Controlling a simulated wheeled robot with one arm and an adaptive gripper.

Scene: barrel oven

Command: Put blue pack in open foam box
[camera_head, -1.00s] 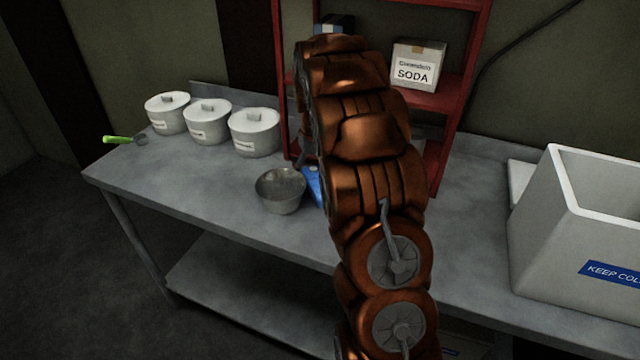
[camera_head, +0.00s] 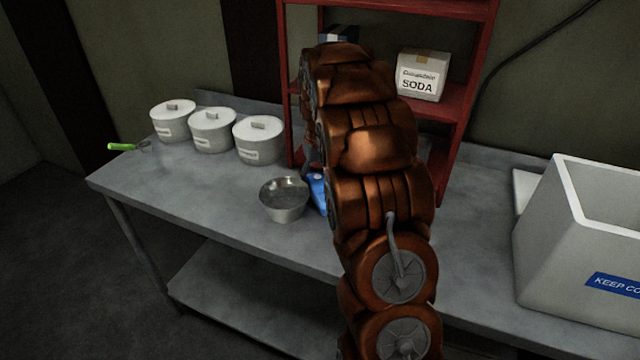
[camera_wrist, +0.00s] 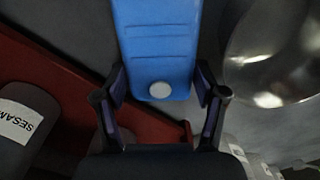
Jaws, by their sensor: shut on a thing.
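The blue pack (camera_wrist: 157,45) with a round white cap lies between the fingers of my gripper (camera_wrist: 160,95) in the wrist view. The fingers are shut on its capped end. In the head view a small part of the blue pack (camera_head: 318,192) shows beside the metal bowl, and my arm hides the rest of it and the gripper. The open white foam box (camera_head: 560,235) with a blue "KEEP CO..." label stands on the table at the right, its top open.
The metal bowl (camera_head: 284,199) stands just left of the pack; it also shows in the wrist view (camera_wrist: 275,50). A red shelf (camera_head: 455,100) holding a SODA box (camera_head: 422,75) rises behind my arm. Several white lidded pots (camera_head: 258,140) stand at the back left. A pale lid (camera_head: 522,188) lies beside the foam box.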

